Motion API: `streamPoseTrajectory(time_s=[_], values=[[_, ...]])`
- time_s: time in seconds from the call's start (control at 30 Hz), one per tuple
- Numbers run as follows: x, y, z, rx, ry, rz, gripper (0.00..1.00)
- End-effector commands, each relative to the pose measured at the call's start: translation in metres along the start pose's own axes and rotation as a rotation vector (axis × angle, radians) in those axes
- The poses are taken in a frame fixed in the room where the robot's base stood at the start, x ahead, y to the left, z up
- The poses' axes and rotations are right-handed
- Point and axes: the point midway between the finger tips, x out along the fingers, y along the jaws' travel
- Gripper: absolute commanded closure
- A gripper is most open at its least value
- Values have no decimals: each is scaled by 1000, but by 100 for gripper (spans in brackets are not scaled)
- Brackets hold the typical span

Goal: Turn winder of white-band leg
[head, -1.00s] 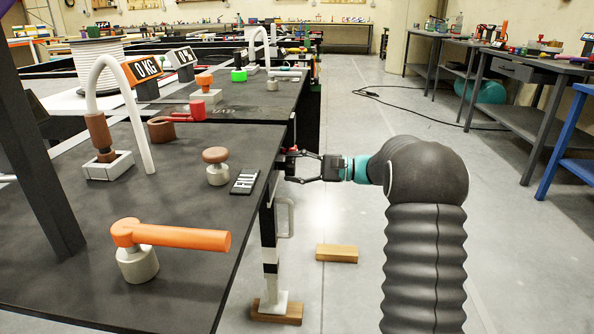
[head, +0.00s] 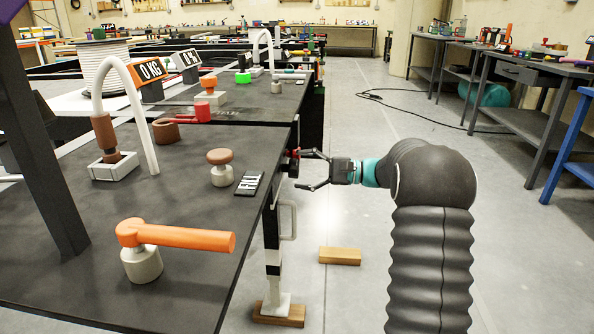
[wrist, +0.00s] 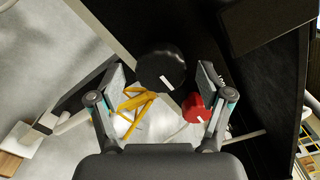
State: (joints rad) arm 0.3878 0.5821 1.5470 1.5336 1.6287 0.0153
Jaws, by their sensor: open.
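The white-band leg (head: 272,257) hangs from the near bench's right edge, black and white, with its foot on a wooden block (head: 279,315). My gripper (head: 314,171) is open and empty beside the bench edge, just above and right of this leg. In the wrist view a black round knob (wrist: 161,70) with a white mark lies between my open fingers (wrist: 162,82). A red knob (wrist: 195,108) is close to the right finger. I cannot tell which knob belongs to the leg, or whether a finger touches either.
A pale bar handle (head: 291,220) sticks out beside the leg. The near bench top (head: 200,285) carries an orange lever (head: 185,237) and a brown-topped knob (head: 220,168). A loose wooden block (head: 340,256) lies on the floor.

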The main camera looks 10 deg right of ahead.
Motion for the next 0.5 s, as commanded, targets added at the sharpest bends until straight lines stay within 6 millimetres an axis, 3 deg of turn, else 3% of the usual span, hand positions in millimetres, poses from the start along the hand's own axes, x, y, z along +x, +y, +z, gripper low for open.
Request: streamPoseTrajectory(time_s=[0.3, 0.5], values=[[-62, 1, 0, 1, 0, -1, 22], [-91, 1, 1, 1, -3, 2, 22]])
